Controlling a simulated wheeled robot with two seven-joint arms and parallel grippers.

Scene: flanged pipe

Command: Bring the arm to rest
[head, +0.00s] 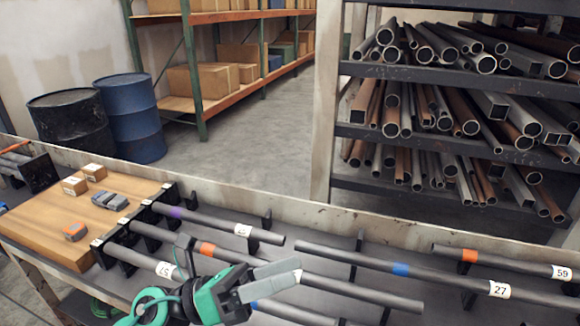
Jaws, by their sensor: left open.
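My left gripper (285,275), green and black with pale grey fingers, reaches in from the bottom edge. It is open, with its fingers pointing right and nothing seen between them. It hangs over the rack of grey pipes. A pipe with an orange band (340,284) runs just behind it, and another grey pipe (290,313) passes partly hidden below it. Whether the gripper touches any pipe cannot be told. My right gripper is not in view.
A purple-banded pipe (210,221), a blue-banded pipe (440,278) labelled 27 and an orange-banded pipe (515,264) labelled 59 lie on black supports. A wooden board (40,225) with small boxes is left. A pipe shelf (440,75) stands behind.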

